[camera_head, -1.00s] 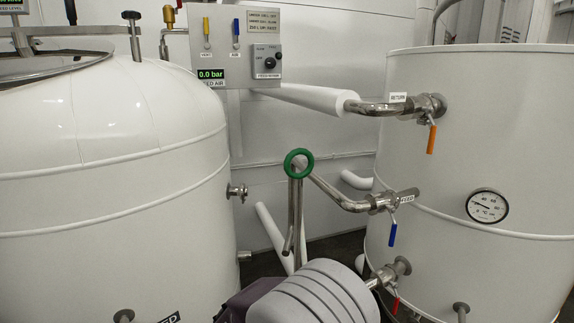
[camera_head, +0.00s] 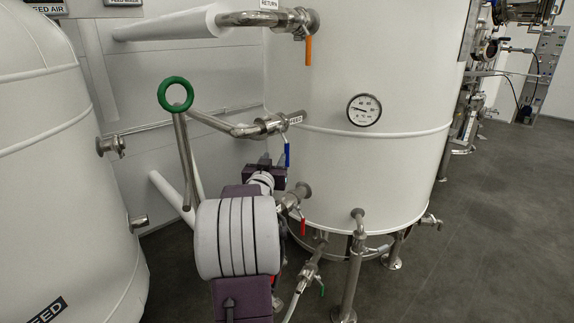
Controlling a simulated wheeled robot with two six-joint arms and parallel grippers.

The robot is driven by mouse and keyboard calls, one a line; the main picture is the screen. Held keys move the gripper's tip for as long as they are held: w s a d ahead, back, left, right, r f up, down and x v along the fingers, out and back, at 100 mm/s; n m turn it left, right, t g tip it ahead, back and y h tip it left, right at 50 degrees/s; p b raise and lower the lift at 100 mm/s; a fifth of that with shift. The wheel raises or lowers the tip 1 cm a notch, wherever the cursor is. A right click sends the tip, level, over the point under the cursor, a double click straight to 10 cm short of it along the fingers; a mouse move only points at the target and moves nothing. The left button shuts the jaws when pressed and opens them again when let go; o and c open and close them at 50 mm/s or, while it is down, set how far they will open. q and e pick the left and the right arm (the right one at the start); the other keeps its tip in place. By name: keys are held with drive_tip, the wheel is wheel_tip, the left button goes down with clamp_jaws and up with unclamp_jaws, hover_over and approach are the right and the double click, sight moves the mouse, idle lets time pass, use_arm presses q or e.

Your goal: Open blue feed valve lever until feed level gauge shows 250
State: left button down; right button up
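The blue feed valve lever (camera_head: 287,153) hangs down from the valve on the FEED pipe (camera_head: 271,126), at the left side of the right-hand white tank. My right gripper (camera_head: 264,163) is just left of the lever, seen from behind past my grey ribbed arm link. Its fingertips are hidden or too small to make out, so I cannot tell whether it touches the lever or is open. The feed level gauge is out of view. My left gripper is not in view.
An orange lever (camera_head: 308,50) hangs on the RETURN pipe above, and a red lever (camera_head: 303,226) sits on a lower valve. A green ring handle (camera_head: 176,94) stands to the left. The white tank (camera_head: 345,180) carries a dial (camera_head: 364,110). Floor is clear at right.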

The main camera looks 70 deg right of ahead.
drive_tip(key=s, duration=0.1)
drive_tip(key=s+d+g, duration=0.1)
drive_tip(key=shift+s+f+m, duration=0.3)
drive_tip(key=shift+s, duration=0.05)
drive_tip(key=w+d+p, duration=0.1)
drive_tip(key=d, duration=0.7)
drive_tip(key=shift+w+d, duration=0.35)
drive_tip(key=shift+d, duration=0.05)
clamp_jaws()
idle(0.5)
